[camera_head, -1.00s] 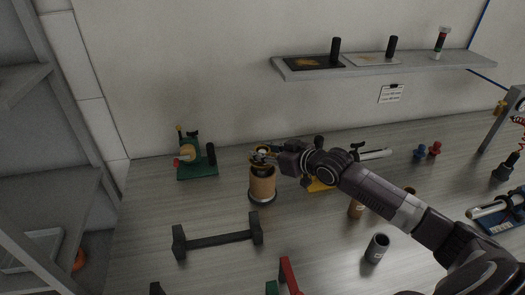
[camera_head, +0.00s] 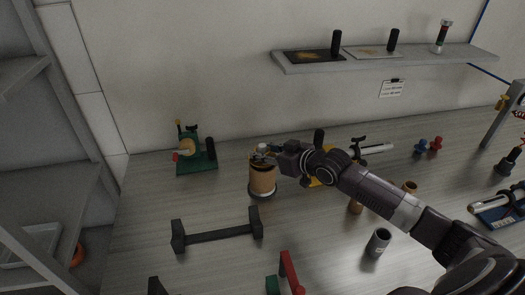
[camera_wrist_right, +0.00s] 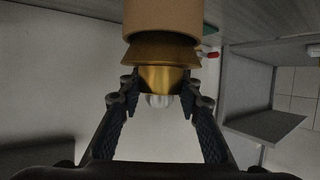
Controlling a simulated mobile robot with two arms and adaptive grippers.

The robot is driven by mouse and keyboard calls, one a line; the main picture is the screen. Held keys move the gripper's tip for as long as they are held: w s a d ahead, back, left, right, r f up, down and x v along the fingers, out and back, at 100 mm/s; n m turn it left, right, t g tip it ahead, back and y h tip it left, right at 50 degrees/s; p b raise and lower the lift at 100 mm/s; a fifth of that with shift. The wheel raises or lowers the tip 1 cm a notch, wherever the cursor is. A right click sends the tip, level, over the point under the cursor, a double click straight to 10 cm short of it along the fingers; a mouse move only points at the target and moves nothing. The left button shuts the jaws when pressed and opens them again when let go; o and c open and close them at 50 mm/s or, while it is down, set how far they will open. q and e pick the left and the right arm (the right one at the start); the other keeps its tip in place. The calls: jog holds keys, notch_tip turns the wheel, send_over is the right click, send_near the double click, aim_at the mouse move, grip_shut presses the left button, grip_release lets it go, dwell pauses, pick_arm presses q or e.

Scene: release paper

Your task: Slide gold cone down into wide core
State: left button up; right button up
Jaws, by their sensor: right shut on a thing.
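The wide core (camera_head: 262,180) is a tan cardboard tube standing upright on a dark round base on the bench; it also shows at the top of the upside-down right wrist view (camera_wrist_right: 165,17). The gold cone (camera_wrist_right: 160,53) has its flared rim right at the core's open end. I cannot tell how far its narrower part is inside. My right gripper (camera_head: 266,153) is shut on the cone's gold hub, directly over the core; its fingers also show in the wrist view (camera_wrist_right: 160,88). My left gripper is out of view.
A green stand (camera_head: 197,160) is left of the core. A dark bar frame (camera_head: 217,236) lies in front. A grey tube (camera_head: 378,243) stands to the right, under my arm. A wall shelf (camera_head: 400,62) runs behind. The bench between the stand and frame is clear.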

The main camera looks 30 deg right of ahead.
jog(key=shift+f+b, duration=0.3)
jog(key=shift+f, duration=0.35)
jog(key=o, duration=1.4)
jog(key=shift+c, duration=0.2)
jog(key=v, duration=1.2)
